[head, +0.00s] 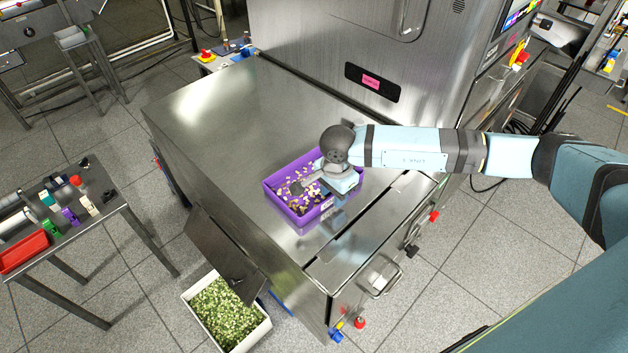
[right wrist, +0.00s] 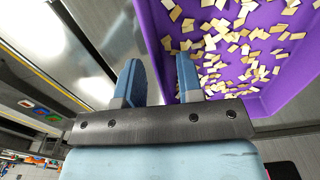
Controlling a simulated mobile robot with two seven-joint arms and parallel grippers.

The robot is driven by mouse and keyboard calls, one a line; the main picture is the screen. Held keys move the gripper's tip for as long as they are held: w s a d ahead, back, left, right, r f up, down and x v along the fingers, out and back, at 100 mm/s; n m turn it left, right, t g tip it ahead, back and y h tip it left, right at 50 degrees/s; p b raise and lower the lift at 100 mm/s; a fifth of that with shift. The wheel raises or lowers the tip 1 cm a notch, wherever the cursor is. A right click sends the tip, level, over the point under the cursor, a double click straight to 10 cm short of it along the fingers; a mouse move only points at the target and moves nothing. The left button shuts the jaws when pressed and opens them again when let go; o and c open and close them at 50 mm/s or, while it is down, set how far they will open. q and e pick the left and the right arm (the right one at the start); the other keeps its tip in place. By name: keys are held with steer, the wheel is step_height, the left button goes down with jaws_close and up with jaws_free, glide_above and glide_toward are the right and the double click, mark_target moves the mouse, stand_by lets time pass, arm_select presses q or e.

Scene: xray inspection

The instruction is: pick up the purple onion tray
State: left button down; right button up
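The purple onion tray (head: 279,206) sits on the steel table top (head: 215,115), in front of the large steel machine. It holds many small pale pieces. My right gripper (head: 338,184) is over the tray's right side in the head view, and the arm hides part of that side. In the right wrist view the tray (right wrist: 150,40) fills the upper right. There my right gripper (right wrist: 160,78) is open, with one finger outside the tray wall and the other on its inner side. I cannot tell whether either finger touches the wall. My left gripper is not in view.
The steel machine (head: 310,40) rises behind the tray. A white crate of green pieces (head: 258,335) stands below the table's front edge. A side table (head: 105,225) at left carries a red bin (head: 22,250) and small items. The table top left of the tray is clear.

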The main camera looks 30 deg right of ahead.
jaws_close()
